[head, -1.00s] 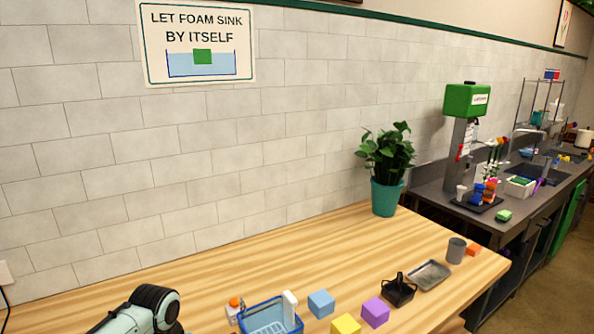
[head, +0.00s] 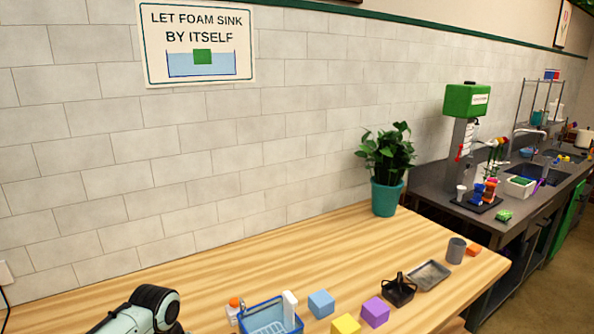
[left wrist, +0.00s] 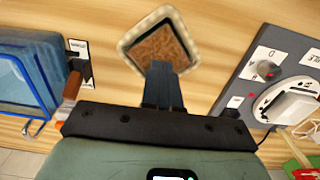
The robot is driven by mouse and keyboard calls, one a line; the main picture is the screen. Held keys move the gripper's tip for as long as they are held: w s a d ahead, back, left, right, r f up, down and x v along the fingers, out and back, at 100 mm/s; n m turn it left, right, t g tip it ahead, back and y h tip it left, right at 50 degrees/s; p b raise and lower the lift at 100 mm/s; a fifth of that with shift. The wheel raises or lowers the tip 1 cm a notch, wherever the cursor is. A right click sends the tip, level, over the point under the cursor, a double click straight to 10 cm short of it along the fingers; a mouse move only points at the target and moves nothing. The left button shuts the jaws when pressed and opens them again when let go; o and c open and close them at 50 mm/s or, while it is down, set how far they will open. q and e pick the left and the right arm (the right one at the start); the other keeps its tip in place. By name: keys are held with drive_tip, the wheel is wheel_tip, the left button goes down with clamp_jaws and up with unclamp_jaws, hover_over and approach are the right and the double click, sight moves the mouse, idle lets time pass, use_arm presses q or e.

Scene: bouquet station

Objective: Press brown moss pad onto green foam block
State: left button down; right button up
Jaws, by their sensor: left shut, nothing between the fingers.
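In the left wrist view, brown moss (left wrist: 160,46) lies in a square dish with a pale rim (left wrist: 127,42). My left gripper (left wrist: 161,70) is shut and empty. Its fingertips overlap the near part of the dish in the picture; I cannot tell whether they touch the moss. In the head view, small green blocks sit on the far dark counter, one bare (head: 504,216) and one in a white tray (head: 522,188); I cannot tell whether either is the foam block. My right gripper is in neither view.
The left wrist view shows a blue bin (left wrist: 22,85) left and a grey device with a dial (left wrist: 250,80) right. On the wooden table (head: 270,270) in the head view are a blue basket (head: 270,318), coloured cubes (head: 321,303), a black caddy (head: 398,292) and a potted plant (head: 385,195).

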use_arm(q)
drive_tip(key=shift+f, duration=0.3)
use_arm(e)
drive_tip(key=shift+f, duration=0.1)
use_arm(q)
drive_tip(key=shift+f+b, duration=0.3)
drive_tip(key=shift+f, duration=0.05)
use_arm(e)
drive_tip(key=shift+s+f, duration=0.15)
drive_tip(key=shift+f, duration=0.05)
use_arm(q)
drive_tip(key=shift+f, duration=0.2)
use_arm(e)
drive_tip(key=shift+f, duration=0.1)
use_arm(q)
drive_tip(key=shift+s+f, duration=0.1)
drive_tip(key=shift+f, duration=0.15)
idle(1.2)
drive_tip(key=shift+r, duration=0.15)
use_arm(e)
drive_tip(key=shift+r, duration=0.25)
